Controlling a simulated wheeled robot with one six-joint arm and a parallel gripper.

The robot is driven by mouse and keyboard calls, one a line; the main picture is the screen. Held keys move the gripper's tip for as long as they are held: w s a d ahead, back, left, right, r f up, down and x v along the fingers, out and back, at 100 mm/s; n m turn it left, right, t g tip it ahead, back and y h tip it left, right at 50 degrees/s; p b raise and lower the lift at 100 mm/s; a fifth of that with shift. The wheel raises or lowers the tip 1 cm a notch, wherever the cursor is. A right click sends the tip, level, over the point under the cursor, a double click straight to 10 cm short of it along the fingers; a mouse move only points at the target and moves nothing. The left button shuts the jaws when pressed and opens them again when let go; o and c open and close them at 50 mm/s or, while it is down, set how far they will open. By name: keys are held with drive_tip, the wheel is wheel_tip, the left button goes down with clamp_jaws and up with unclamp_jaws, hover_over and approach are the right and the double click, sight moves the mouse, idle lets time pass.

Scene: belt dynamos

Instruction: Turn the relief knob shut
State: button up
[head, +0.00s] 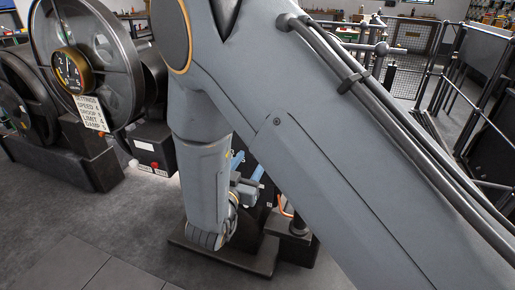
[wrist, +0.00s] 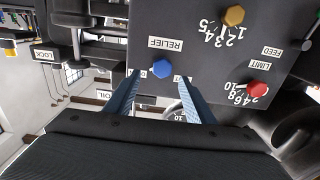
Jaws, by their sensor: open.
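The relief knob (wrist: 163,69) is a round blue knob on a dark panel (wrist: 195,55), below an upside-down RELIEF label (wrist: 165,44) in the wrist view. My gripper (wrist: 159,76) is open. Its two blue fingers point at the panel, one on each side of the knob in the picture, with visible gaps. I cannot tell how far the fingertips are from the panel. In the head view my arm hides the knob, and only the blue fingers of my gripper (head: 248,164) show beside the arm.
A yellow knob (wrist: 234,15) and a red LIMIT knob (wrist: 258,90) with number scales share the panel. A FEED label (wrist: 272,51) and a LOCK label (wrist: 44,55) are nearby. Left in the head view stand a large wheel, a gauge (head: 73,70) and a settings card (head: 90,112).

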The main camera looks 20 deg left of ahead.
drive_tip(key=w, duration=0.6)
drive_tip(key=shift+p, duration=0.3)
drive_tip(key=shift+d, duration=0.1)
drive_tip(key=c, duration=1.1)
drive_tip(key=shift+o, duration=0.2)
